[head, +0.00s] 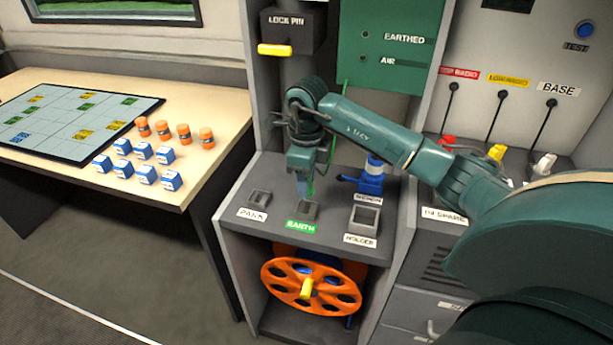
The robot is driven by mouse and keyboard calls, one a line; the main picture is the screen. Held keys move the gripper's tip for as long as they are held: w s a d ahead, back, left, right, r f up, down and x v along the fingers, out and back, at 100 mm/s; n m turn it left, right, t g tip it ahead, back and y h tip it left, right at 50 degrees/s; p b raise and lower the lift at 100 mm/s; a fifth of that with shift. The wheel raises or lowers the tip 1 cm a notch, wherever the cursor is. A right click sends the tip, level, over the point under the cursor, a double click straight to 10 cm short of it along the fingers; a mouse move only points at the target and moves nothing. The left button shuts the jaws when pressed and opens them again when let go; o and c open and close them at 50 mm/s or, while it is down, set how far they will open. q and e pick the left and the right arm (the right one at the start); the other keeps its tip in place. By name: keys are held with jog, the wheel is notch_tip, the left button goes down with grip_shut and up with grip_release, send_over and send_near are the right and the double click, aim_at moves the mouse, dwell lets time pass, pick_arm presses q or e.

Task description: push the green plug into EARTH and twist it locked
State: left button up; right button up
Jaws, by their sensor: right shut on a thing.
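My right gripper (303,190) points down just above the EARTH socket (306,210), a small square grey socket behind the green EARTH label (301,226). It is shut on the green plug (311,188), of which only a small green part shows beside the fingers. The fingers and wrist hide the rest, so I cannot tell whether the plug's tip is inside the socket. A thin green cable (346,95) runs down behind my arm. My left gripper is not in view.
The PARK socket (260,197) is left of EARTH; the square HOLDER (366,217) is to the right. An orange wheel (311,287) sits below the shelf. A table (215,105) with blocks is at left.

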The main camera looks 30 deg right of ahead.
jog(key=shift+f+b, duration=0.45)
jog(key=shift+f, duration=0.35)
jog(key=shift+f+b, duration=0.7)
jog(key=shift+f, duration=0.45)
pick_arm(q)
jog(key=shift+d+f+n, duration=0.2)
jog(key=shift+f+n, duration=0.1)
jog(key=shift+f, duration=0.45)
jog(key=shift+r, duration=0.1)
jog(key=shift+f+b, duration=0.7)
pick_arm(e)
jog(key=shift+f, duration=0.9)
jog(key=m+p, duration=0.1)
jog(key=m, duration=0.1)
jog(key=shift+s+m, duration=0.1)
jog(key=shift+m, duration=0.2)
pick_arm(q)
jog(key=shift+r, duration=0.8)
pick_arm(e)
jog(key=shift+f+m, duration=0.1)
jog(key=shift+m, duration=0.7)
